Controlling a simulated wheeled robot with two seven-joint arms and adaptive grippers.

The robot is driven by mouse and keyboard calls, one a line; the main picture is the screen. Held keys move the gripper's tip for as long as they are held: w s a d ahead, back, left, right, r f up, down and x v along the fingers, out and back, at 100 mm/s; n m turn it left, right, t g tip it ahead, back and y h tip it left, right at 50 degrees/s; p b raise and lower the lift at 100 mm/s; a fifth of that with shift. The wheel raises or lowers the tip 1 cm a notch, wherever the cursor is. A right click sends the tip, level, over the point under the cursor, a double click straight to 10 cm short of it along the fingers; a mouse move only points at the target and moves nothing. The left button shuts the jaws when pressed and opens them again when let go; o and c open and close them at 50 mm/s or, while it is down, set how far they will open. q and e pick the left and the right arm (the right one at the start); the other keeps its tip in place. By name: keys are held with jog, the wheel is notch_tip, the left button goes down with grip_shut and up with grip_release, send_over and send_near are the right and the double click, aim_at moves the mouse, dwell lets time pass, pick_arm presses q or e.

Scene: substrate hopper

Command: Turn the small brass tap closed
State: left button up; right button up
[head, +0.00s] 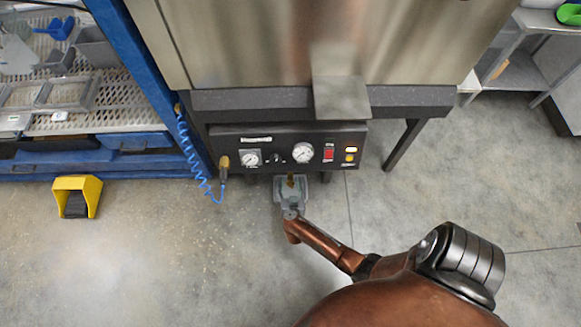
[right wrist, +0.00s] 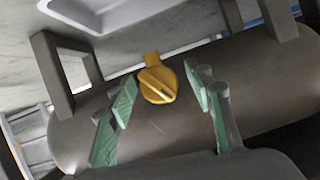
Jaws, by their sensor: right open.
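The small brass tap (right wrist: 157,84) sits on a dark cylindrical tank (right wrist: 150,135) in the right wrist view. It has a round yellow head with a slot and a short tab pointing up the picture. My left gripper is in neither view.
The control panel (head: 270,150) with gauges hangs above my right gripper. A blue coiled hose (head: 196,160) and a yellow foot pedal (head: 78,196) are at left. Dark brackets (right wrist: 66,75) flank the tap. The floor in front is clear.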

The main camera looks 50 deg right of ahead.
aim_at(290, 181)
notch_tip(290, 181, up, 10)
dwell(0.7)
